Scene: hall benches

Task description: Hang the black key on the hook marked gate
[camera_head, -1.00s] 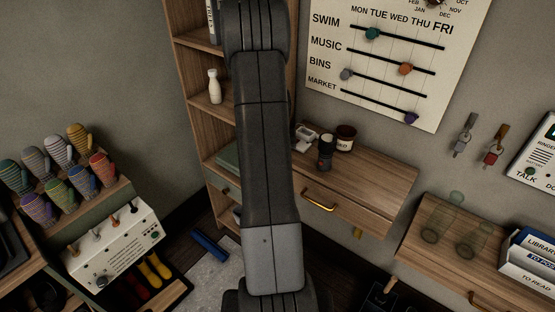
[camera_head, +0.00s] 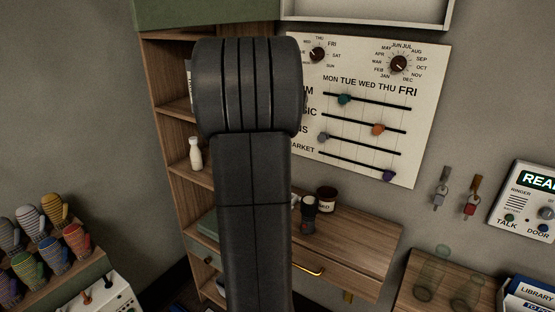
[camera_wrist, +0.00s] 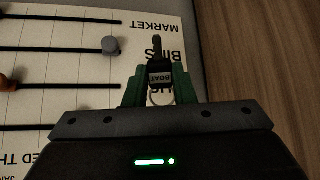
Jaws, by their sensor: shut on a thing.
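In the wrist view, my gripper (camera_wrist: 159,84) has its green fingers shut on a black key (camera_wrist: 157,52). A pale label on it seems to read BOAT (camera_wrist: 160,79), and a light ring (camera_wrist: 160,98) shows between the fingers. The key is in front of the white board. In the head view my own arm hides the gripper and the held key. Two other keys hang on the wall at right, one with a grey top (camera_head: 443,178) and one with a brownish-red top (camera_head: 473,188). I can read no hook marked gate in either view.
The white board (camera_head: 425,130) with sliders and dials is on the wall behind my arm. A wooden shelf unit (camera_head: 172,110) stands to its left. A drawer desk (camera_head: 350,240) holds jars. An intercom panel (camera_head: 530,205) is at right.

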